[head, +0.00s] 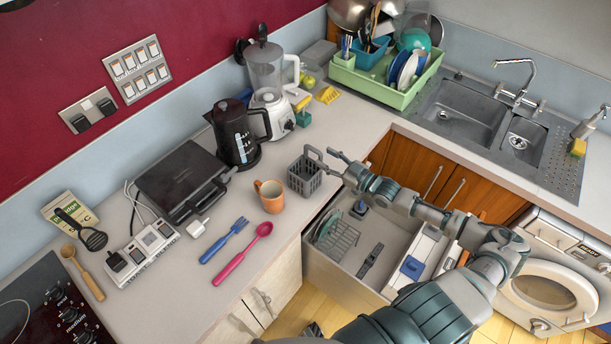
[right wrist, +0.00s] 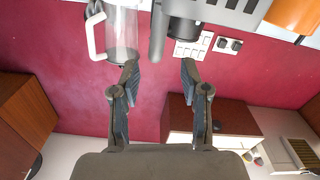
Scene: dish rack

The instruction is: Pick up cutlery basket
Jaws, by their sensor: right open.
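The cutlery basket (head: 303,179) is a grey, slotted basket with a raised handle. It stands upright on the counter near the front edge, right of the orange mug (head: 270,196). My right gripper (head: 328,163) is just right of the basket at about handle height, its fingers pointing toward it. In the right wrist view the two fingers (right wrist: 159,76) are spread with nothing between them. A grey upright piece (right wrist: 158,30), probably part of the basket's handle, shows beyond the fingertips. Whether a finger touches the handle is not clear. My left gripper is not in view.
A black kettle (head: 233,135) and a white blender (head: 268,87) stand behind the basket. A blue fork (head: 224,240) and a pink spoon (head: 243,253) lie at the front left. An open drawer (head: 378,222) is below my right arm. A green dish rack (head: 386,82) stands at the back.

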